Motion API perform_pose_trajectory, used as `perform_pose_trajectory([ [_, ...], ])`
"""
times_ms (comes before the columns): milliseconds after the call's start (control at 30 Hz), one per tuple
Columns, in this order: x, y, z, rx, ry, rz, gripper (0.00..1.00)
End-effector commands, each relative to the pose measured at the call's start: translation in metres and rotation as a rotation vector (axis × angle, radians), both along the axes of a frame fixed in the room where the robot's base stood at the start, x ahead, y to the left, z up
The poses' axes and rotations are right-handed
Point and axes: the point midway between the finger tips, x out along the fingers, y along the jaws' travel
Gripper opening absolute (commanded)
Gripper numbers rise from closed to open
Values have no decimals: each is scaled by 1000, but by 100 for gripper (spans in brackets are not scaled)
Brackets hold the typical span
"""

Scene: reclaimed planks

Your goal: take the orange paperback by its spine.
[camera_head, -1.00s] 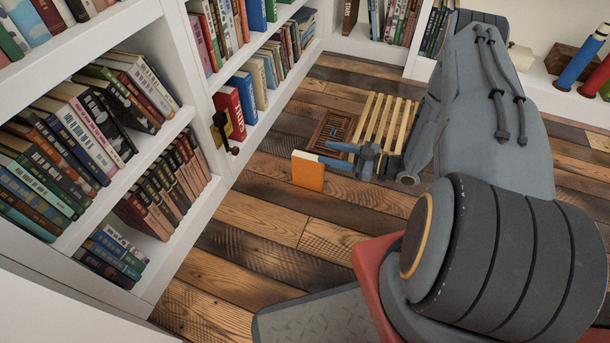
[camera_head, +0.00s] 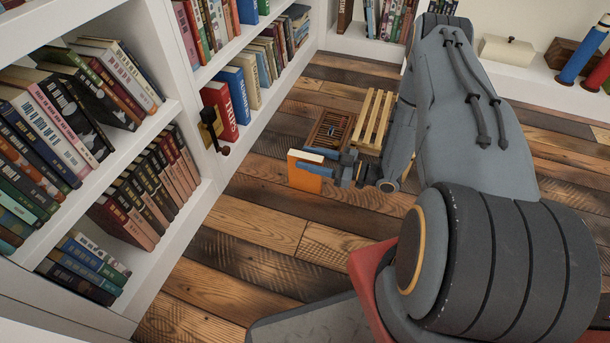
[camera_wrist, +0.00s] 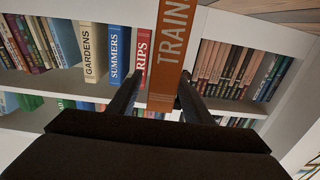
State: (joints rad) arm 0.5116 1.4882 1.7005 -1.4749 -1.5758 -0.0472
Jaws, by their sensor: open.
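The orange paperback (camera_head: 304,178) stands upright on the plank floor in the head view. In the wrist view its spine (camera_wrist: 170,60), lettered "TRAIN", faces me and runs up the middle of the picture. My gripper (camera_head: 318,163) is at the book's right side in the head view, with its blue fingers reaching along the book. In the wrist view my gripper (camera_wrist: 160,85) is open, with one dark finger on each side of the spine. I cannot tell whether either finger touches the covers. The far ends of the fingers are partly hidden.
A brown slatted crate (camera_head: 330,130) and a pale slatted wooden piece (camera_head: 374,118) lie just behind the gripper. A white bookshelf (camera_head: 200,215) full of books stands at left, with a dark knobbed fitting (camera_head: 212,130) sticking out. The floor in front of the book is clear.

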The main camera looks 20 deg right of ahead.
Motion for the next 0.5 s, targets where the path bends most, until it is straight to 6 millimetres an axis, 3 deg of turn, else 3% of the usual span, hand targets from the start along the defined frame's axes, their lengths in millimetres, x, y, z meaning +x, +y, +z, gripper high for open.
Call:
perform_pose_trajectory([
  [100,6,9,-1,1,1,1,45],
  [367,7,11,0,1,1,0,45],
  [500,7,11,0,0,0,0,23],
])
